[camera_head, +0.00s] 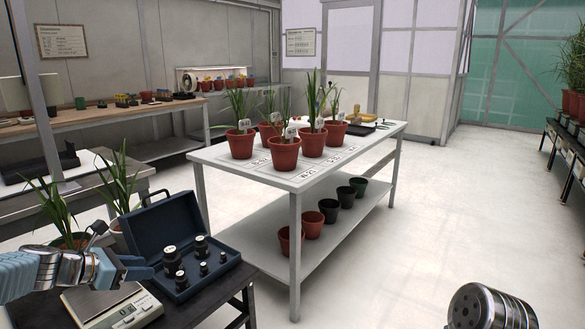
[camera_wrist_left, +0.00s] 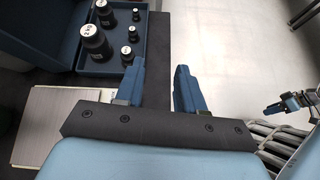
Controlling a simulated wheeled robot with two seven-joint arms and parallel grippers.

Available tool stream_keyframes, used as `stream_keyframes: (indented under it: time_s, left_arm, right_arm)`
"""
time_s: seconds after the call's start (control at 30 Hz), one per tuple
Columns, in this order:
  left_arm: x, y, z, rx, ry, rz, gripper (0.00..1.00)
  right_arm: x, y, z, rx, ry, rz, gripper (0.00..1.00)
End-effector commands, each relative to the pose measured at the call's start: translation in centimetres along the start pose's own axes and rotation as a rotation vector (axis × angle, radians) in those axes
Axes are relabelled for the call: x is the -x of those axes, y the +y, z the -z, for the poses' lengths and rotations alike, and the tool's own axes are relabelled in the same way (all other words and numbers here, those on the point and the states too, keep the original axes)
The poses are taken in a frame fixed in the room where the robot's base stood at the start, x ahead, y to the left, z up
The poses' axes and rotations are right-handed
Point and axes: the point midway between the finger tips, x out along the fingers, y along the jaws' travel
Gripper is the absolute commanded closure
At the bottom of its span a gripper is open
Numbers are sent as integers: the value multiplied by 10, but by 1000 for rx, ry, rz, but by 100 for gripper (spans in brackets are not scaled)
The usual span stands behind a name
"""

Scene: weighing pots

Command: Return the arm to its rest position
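My left gripper (camera_head: 136,268) is at the lower left of the head view, above the scale and beside the open weight case. In the left wrist view its two blue fingers (camera_wrist_left: 160,72) stand apart with nothing between them. A small blue-tipped gripper, seemingly my right one (camera_wrist_left: 292,103), shows at the right edge of that view, too small to tell open from shut. In the head view only a metal arm part of mine shows at the lower right.
The scale (camera_head: 112,306) and the blue case (camera_head: 160,225) of black weights (camera_head: 171,262) are close to my left gripper. Potted plants (camera_head: 283,152) stand on the white table (camera_head: 230,175), with empty pots (camera_head: 312,224) below.

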Motion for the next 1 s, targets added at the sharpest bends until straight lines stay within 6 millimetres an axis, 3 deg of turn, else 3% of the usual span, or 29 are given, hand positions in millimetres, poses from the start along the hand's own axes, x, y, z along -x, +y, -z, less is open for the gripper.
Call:
stream_keyframes:
  time_s: [0.23, 0.37, 0.47, 0.6, 0.7, 0.8, 0.9, 1.0]
  left_arm:
    - [-62, -38, 69, -179, 164, 83, 62]
    - [-103, -80, 124, -368, 281, 180, 62]
    - [-137, -133, 180, -609, 373, 312, 62]
    - [-166, -227, 256, -1066, 413, 562, 62]
    - [-171, -294, 294, -1408, 343, 733, 62]
    - [-166, -349, 316, -1688, 221, 854, 62]
    - [-160, -384, 326, -1873, 109, 914, 62]
    - [-156, -401, 329, -1965, 43, 935, 62]
  right_arm:
    - [0, 0, 0, 0, 0, 0, 57]
    - [0, 0, 0, 0, 0, 0, 57]
    - [0, 0, 0, 0, 0, 0, 57]
    - [0, 0, 0, 0, 0, 0, 57]
    - [0, 0, 0, 0, 0, 0, 57]
    - [0, 0, 0, 0, 0, 0, 57]
    - [0, 0, 0, 0, 0, 0, 57]
    - [0, 0, 0, 0, 0, 0, 57]
